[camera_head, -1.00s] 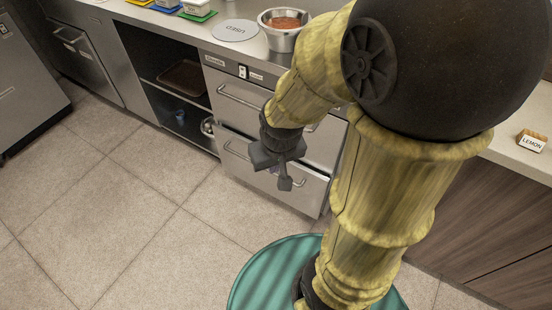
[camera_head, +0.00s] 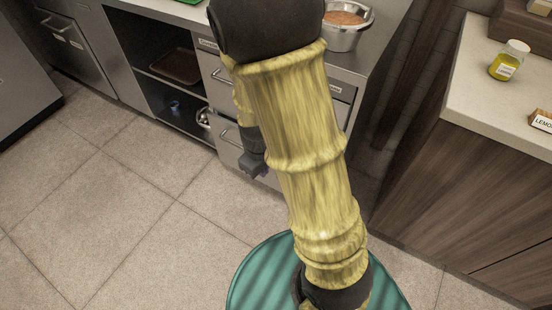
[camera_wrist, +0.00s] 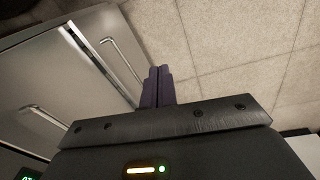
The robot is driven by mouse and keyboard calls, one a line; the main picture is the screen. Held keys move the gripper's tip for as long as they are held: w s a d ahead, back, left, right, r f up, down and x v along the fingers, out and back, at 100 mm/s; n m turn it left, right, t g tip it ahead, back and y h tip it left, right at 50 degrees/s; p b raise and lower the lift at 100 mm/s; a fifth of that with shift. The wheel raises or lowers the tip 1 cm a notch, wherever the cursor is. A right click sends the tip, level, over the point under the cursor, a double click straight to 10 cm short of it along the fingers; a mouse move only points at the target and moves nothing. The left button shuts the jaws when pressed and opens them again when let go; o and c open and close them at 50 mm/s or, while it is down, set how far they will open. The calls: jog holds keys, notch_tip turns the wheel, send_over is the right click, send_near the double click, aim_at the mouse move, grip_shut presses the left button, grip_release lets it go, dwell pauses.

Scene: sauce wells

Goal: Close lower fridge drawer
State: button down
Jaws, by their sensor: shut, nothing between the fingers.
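The lower fridge drawer (camera_head: 231,156) is a steel front with a bar handle, under the counter in the head view. My forearm hides its right part, and I cannot tell how far it stands out. In the wrist view the lower drawer (camera_wrist: 92,32) lies at upper left with its handle. The upper drawer (camera_wrist: 60,85) with its own handle is beside it, toward the lower left. My gripper (camera_wrist: 157,80) is shut and empty, its fingertips by the lower drawer's floor-side edge; contact is unclear. In the head view my gripper (camera_head: 252,168) is in front of the lower drawer.
An open shelf bay with a brown tray (camera_head: 176,66) is left of the drawers. A metal pot (camera_head: 345,38) of sauce stands on the counter. A wooden cabinet (camera_head: 470,210) is at right. The tiled floor (camera_head: 120,200) at left is clear.

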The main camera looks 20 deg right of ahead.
jog(key=w+d+f+n+h+b, duration=0.1)
jog(key=w+f+n+h+b, duration=0.15)
jog(key=f+n, duration=0.45)
jog(key=w+d+f+n+h+b, duration=0.2)
jog(key=f+n+h+b, duration=0.15)
jog(key=f, duration=0.75)
jog(key=w+a+f+n+t+h+b, duration=0.1)
jog(key=w+f+n+t+h+b, duration=0.1)
jog(key=w+n+t+b, duration=0.3)
jog(key=w+n+t, duration=0.1)
jog(key=w+n, duration=0.2)
jog(key=n, duration=0.1)
jog(key=shift+w+h+b, duration=0.25)
jog(key=shift+h+b, duration=0.05)
jog(key=shift+h, duration=0.1)
jog(key=shift+f+n, duration=0.15)
jog(key=shift+n, duration=0.1)
